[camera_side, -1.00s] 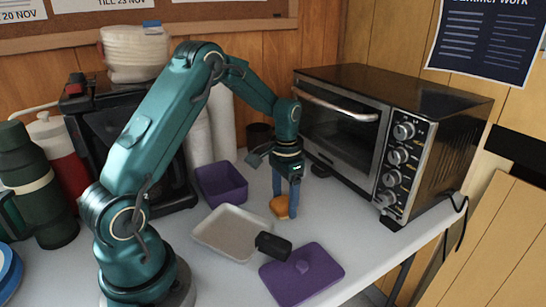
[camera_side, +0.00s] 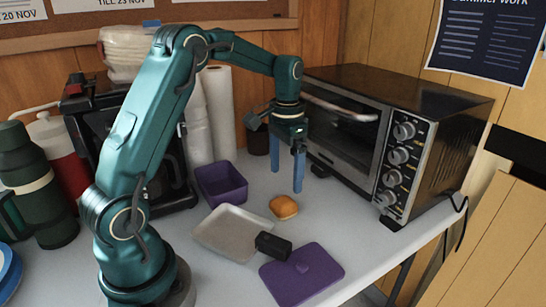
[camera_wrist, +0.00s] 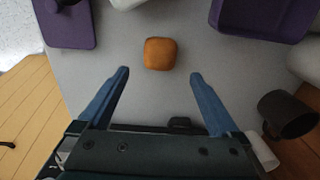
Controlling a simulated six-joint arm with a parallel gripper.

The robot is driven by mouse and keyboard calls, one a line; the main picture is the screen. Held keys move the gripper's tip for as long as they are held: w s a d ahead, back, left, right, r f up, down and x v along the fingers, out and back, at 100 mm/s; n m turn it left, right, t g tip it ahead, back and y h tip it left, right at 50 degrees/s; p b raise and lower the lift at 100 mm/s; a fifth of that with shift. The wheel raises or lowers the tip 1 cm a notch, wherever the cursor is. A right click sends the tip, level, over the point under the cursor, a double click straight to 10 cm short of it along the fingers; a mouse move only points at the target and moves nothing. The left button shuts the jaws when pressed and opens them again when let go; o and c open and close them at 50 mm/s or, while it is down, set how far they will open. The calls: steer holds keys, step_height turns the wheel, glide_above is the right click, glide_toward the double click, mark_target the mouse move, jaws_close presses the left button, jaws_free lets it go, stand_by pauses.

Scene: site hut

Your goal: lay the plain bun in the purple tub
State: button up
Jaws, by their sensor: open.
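The plain bun (camera_side: 284,207), golden brown and rounded, lies on the table between the pale tray and the toaster oven. It also shows in the wrist view (camera_wrist: 160,54), beyond my fingertips and between their lines. The purple tub (camera_side: 222,197) stands open behind the pale tray; the part I see of its inside is empty. Its edge shows at the top right of the wrist view (camera_wrist: 262,28). My gripper (camera_side: 288,188) has blue fingers spread apart and empty. It hangs above the table, behind the bun, and does not touch it.
A pale tray (camera_side: 209,241) lies in front of the tub. A purple lid (camera_side: 318,288) lies at the table's front, with a black object (camera_side: 273,246) between lid and tray. The toaster oven (camera_side: 372,138) stands close on the right. A dark mug (camera_side: 258,139) stands behind.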

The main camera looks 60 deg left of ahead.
steer(key=s+d+r+t, duration=0.3)
steer(key=s+d+r, duration=0.5)
steer(key=r, duration=0.1)
steer(key=s+d+f+t, duration=0.1)
steer(key=s+d+t, duration=0.1)
steer(key=s+d, duration=0.2)
steer(key=s, duration=0.3)
steer(key=shift+s+f, duration=0.15)
steer(key=shift+f, duration=0.1)
steer(key=shift+s+d+f+t, duration=0.2)
steer(key=shift+s+f+t, duration=0.1)
steer(key=shift+s, duration=0.15)
